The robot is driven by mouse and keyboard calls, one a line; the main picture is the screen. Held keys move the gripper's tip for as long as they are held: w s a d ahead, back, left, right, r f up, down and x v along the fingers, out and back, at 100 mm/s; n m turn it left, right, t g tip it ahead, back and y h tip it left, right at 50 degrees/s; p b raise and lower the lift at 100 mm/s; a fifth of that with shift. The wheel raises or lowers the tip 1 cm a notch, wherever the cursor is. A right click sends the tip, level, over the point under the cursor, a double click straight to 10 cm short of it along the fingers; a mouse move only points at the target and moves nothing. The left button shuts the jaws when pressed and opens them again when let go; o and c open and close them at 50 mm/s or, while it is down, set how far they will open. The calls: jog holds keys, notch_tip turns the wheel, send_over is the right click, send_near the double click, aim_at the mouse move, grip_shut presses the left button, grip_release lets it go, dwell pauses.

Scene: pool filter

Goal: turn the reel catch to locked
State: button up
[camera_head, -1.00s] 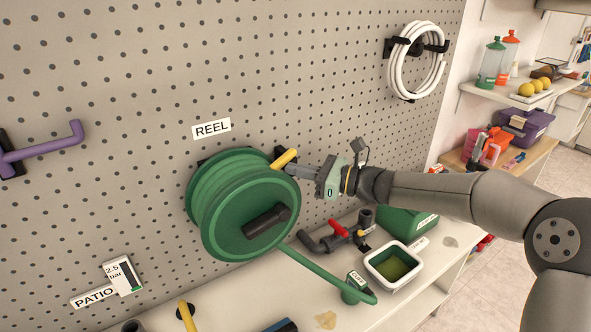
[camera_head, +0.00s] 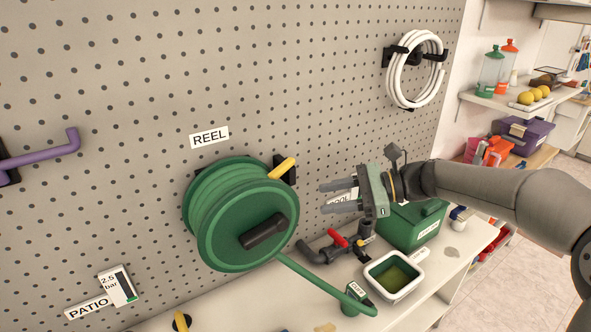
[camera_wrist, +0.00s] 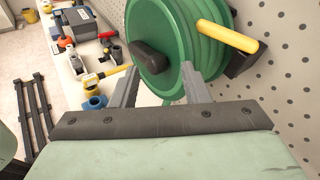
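The green hose reel (camera_head: 240,213) is mounted on the pegboard under the REEL label (camera_head: 209,137). Its yellow catch lever (camera_head: 282,168) sticks out at the upper right of the reel and slants up to the right; it also shows in the wrist view (camera_wrist: 227,37). A black handle (camera_head: 263,231) is on the reel's face. My gripper (camera_head: 325,198) is to the right of the reel, apart from the lever, with its fingers pointing left. In the wrist view the fingers (camera_wrist: 160,87) are spread with nothing held between them.
A red-handled valve (camera_head: 340,239), a white tub (camera_head: 394,275) and a green box (camera_head: 414,225) stand on the bench below. A green hose (camera_head: 320,283) runs from the reel to the bench. A white hose coil (camera_head: 415,70) hangs at the upper right.

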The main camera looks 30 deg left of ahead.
jog(key=a+n+h+p, duration=0.2)
jog(key=a+n+h, duration=0.1)
jog(key=n+h, duration=0.25)
jog(key=n+t+h+p, duration=0.3)
jog(key=n+t+h, duration=0.1)
jog(key=t+h, duration=0.4)
send_near(276, 170)
jog(key=d+r+t, duration=0.1)
jog(key=d, duration=0.4)
jog(key=s+a+r+t, duration=0.3)
jog(key=s+a+r, duration=0.1)
jog(key=s+r, duration=0.2)
jog(key=shift+n+g+y, duration=0.3)
jog(key=shift+n+y, duration=0.05)
jog(key=shift+n, duration=0.1)
jog(key=b+x, duration=0.2)
jog(key=x, duration=1.4)
jog(key=shift+w+a+f, duration=0.1)
jog(key=shift+w+f, duration=0.05)
jog(key=shift+f, duration=0.2)
